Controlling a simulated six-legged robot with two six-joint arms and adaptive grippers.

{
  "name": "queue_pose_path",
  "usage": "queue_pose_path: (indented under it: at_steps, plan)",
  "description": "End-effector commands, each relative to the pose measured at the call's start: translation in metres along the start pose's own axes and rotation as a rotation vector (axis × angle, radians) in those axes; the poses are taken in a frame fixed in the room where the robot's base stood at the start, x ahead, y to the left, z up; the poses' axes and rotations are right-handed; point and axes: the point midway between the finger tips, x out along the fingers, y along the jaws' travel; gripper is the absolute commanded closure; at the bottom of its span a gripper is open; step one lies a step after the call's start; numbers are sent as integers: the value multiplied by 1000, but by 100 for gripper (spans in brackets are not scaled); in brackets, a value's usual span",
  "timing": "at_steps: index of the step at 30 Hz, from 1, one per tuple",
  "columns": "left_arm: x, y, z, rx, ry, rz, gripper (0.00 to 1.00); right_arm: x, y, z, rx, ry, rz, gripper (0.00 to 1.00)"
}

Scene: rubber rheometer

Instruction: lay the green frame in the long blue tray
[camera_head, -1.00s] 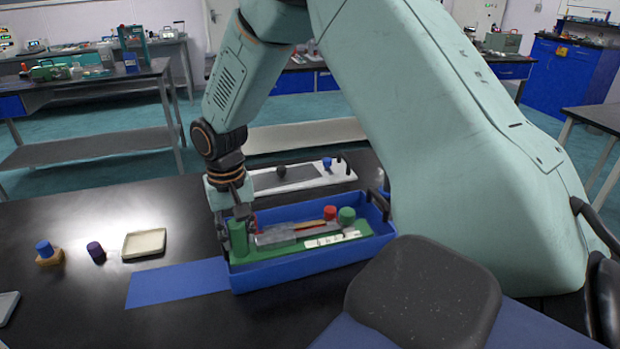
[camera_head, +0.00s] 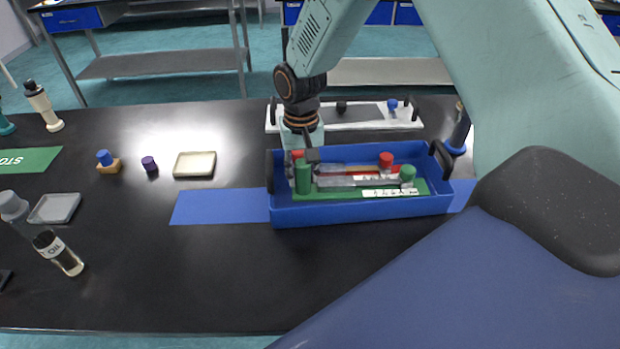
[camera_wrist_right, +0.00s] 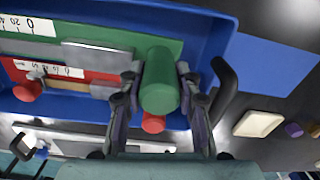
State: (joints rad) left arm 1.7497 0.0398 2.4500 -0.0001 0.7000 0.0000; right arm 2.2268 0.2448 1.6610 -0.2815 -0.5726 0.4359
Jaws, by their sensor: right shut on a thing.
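The long blue tray (camera_head: 345,213) stands on the black bench and also shows in the wrist view (camera_wrist_right: 206,14). The green frame (camera_head: 337,194) is inside the tray's walls, along the near side, with an upright green post at its left end and a green knob at its right. My right gripper (camera_head: 304,160) is shut on the green post (camera_wrist_right: 160,82), one finger on each side. Whether the frame rests on the tray floor I cannot tell. A red frame (camera_wrist_right: 82,77) lies beside it in the tray, with red knobs. My left gripper is out of view.
A blue mat (camera_head: 220,206) lies under and left of the tray. A white board (camera_head: 345,122) is behind it. A shallow cream dish (camera_head: 195,164), a purple cap (camera_head: 149,163), a grey dish (camera_head: 55,208) and a bottle (camera_head: 58,252) are to the left. The front bench is clear.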

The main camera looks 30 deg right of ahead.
Motion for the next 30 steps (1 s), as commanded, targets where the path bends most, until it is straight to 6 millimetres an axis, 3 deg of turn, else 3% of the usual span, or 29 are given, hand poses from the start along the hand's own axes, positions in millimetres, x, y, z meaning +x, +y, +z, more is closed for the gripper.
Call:
queue_pose_path:
  at_steps: [10,17,18,25,30]
  plan:
    - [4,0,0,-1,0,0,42,37,2,-1,0,0,0,100]
    - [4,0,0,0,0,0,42,39,3,-3,1,3,-1,100]
    - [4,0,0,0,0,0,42,40,3,-3,1,2,-1,64]
    - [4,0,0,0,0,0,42,39,3,-3,0,2,-1,44]
    - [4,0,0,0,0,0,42,39,3,-3,0,1,0,44]
